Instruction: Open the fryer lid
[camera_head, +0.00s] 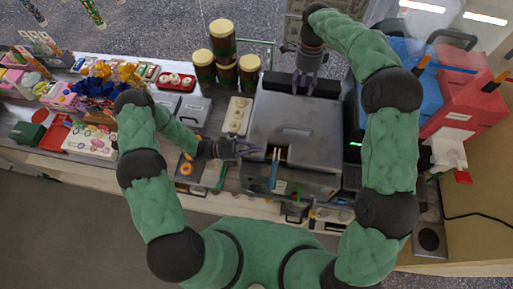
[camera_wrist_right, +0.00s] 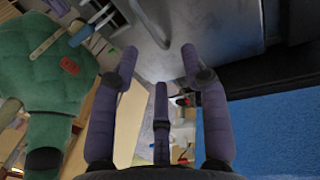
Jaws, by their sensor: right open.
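The fryer (camera_head: 318,180) is a grey metal box in the middle of the counter in the head view. Its flat grey lid (camera_head: 320,115) lies down over the top, with a small handle (camera_head: 297,131) near its middle. A blue-handled piece (camera_head: 275,168) sticks out of a dark gap at the front. My right gripper (camera_head: 304,88) is open and empty, pointing down over the dark back strip. In the right wrist view its fingers (camera_wrist_right: 160,52) are spread, with grey metal beyond. My left gripper (camera_head: 255,150) is open beside the fryer's front left; nothing shows between its fingers.
Stacked dark jars (camera_head: 222,40) and a pale tray (camera_head: 237,115) stand left of the fryer. Red (camera_head: 468,105) and blue (camera_head: 415,90) boxes stand at the right. Sweets crowd the counter's left end. The floor (camera_head: 70,210) at lower left is clear.

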